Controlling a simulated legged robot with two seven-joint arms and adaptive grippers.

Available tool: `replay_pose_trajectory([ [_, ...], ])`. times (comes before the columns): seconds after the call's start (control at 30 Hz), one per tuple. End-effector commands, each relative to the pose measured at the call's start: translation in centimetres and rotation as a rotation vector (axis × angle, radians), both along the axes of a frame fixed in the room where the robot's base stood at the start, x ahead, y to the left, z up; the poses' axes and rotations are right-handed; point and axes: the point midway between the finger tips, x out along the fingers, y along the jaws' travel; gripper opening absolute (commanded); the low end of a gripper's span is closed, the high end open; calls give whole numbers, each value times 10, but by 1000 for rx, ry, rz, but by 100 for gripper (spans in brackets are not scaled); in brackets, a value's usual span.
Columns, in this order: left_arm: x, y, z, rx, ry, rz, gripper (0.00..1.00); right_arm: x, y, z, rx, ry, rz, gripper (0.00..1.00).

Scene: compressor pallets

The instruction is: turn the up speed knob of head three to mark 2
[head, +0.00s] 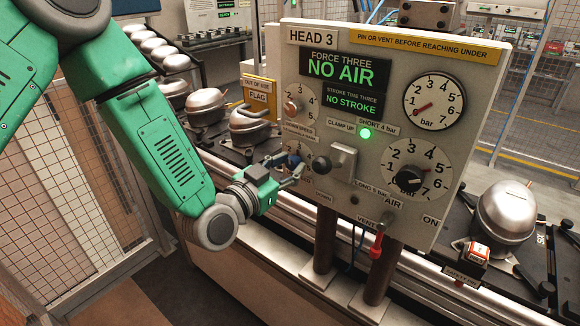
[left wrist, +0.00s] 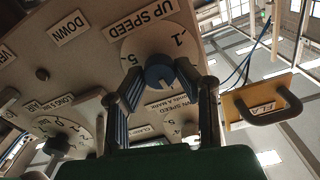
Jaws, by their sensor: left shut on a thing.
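The head three panel (head: 290,66) faces me, with the up speed dial at its lower left. My left gripper (head: 292,171) is at that dial and shut on the blue up speed knob (head: 295,159). In the left wrist view the same knob (left wrist: 159,73) sits between the two fingers of the gripper (left wrist: 165,88), on a round pale dial (left wrist: 150,45). The view is upside down; the label UP SPEED (left wrist: 142,19), a 1 and a 5 can be read. Where the knob points cannot be told. My right gripper is not in view.
The down speed dial (head: 300,97) is just above. A clamp lever (head: 344,160), a black selector knob (head: 408,179) and a red-handled vent valve (head: 376,246) are to the right. A yellow FLAG plate (head: 259,96) and silver compressors (head: 249,126) stand to the left.

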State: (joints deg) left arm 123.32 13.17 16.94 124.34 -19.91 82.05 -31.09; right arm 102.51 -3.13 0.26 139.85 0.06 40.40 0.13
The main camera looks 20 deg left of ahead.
Motion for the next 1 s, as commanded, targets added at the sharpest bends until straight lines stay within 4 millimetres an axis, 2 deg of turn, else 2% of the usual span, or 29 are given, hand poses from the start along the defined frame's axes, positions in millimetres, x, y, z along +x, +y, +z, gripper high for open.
replay_pose_trajectory([
  [0.7,-1,1,-5,-595,222,0,0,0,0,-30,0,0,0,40],
  [1.0,-1,2,-5,-783,291,1,0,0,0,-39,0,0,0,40],
])
